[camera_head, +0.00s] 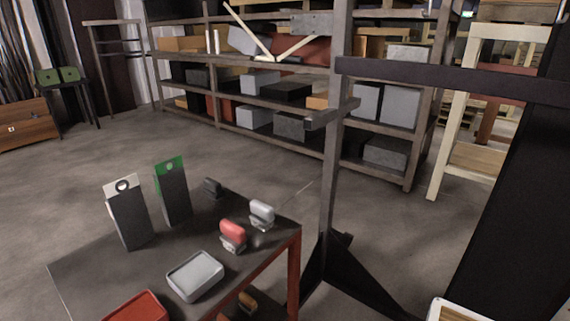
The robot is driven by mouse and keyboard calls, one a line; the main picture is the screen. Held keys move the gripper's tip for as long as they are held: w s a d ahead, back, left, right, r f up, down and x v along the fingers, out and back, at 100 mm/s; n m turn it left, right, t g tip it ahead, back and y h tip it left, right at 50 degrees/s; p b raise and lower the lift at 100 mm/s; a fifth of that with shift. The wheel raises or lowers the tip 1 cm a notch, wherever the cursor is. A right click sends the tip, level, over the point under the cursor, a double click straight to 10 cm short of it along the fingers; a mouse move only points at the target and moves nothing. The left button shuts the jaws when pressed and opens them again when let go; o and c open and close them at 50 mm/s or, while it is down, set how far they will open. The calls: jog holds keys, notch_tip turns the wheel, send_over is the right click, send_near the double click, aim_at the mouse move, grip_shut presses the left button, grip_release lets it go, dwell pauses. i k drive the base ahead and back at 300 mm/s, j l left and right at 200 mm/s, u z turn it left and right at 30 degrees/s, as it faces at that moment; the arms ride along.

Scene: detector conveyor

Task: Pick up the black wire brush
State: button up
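A small dark object (212,187) stands near the far edge of the dark tabletop (85,275). It looks like the black wire brush, but it is too small for me to make out bristles. It stands just right of a tall dark box with a green top (173,192). A red-topped object (232,232) and a pale grey-topped one (262,212), each on a small base, stand nearer the table's right edge. My gripper is not visible in the head view, so its state does not show.
A tall dark box with a white top (130,218), a grey tray (195,275) and a red tray (137,308) are also on the table. A dark metal post (331,180) with splayed feet stands just right of it. Loaded shelves stand behind, across open floor (75,200).

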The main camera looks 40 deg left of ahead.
aim_at(213, 188)
jog(key=u, duration=2.1)
jog(key=z, duration=2.1)
jog(key=u, duration=2.1)
jog(key=i+l+u, duration=0.15)
jog(key=i+l, duration=0.25)
